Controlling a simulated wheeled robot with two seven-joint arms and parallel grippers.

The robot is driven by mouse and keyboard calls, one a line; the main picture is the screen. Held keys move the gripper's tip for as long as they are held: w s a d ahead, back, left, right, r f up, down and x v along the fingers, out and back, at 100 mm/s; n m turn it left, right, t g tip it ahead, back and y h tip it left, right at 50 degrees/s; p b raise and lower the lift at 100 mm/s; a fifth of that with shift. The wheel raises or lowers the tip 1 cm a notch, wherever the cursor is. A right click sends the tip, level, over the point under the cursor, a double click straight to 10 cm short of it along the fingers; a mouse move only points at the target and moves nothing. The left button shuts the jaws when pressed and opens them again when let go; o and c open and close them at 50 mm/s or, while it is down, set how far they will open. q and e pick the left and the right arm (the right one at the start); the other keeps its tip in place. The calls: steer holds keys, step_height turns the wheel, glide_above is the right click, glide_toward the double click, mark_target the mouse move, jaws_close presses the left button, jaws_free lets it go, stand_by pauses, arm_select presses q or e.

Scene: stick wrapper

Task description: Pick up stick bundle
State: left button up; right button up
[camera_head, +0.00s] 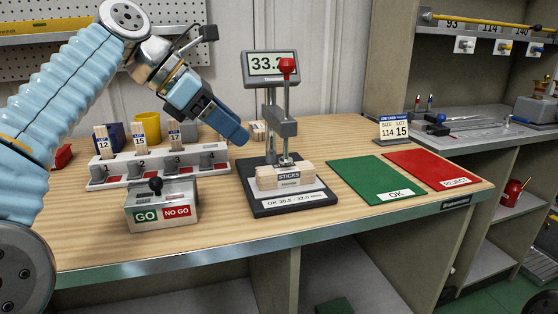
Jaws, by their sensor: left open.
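The stick bundle (286,180), pale wood with a white "STICKS" label, lies flat on the dark base of the measuring gauge (283,128). The gauge's post and red-knobbed rod stand over the bundle. The gauge display (271,68) reads about 33, its last digit covered by the red knob. My left gripper (236,134) is open and empty, up and left of the bundle and apart from it, beside the gauge. My right gripper is not in view.
A rack (163,168) with several numbered slots and some upright sticks stands left. In front of it is a GO / NO GO box (160,206). A green OK mat (360,181) and a red REJECT mat (436,170) lie right. The front right tabletop is clear.

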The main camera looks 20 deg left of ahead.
arm_select(q)
glide_toward(284, 168)
steer(key=x, duration=0.3)
steer(key=shift+d+f, duration=0.1)
steer(key=shift+d, duration=0.25)
steer(key=x, duration=0.6)
steer(key=shift+w+a+f, duration=0.1)
steer(key=shift+a, duration=0.2)
steer(key=shift+c, duration=0.4)
steer(key=c, duration=1.1)
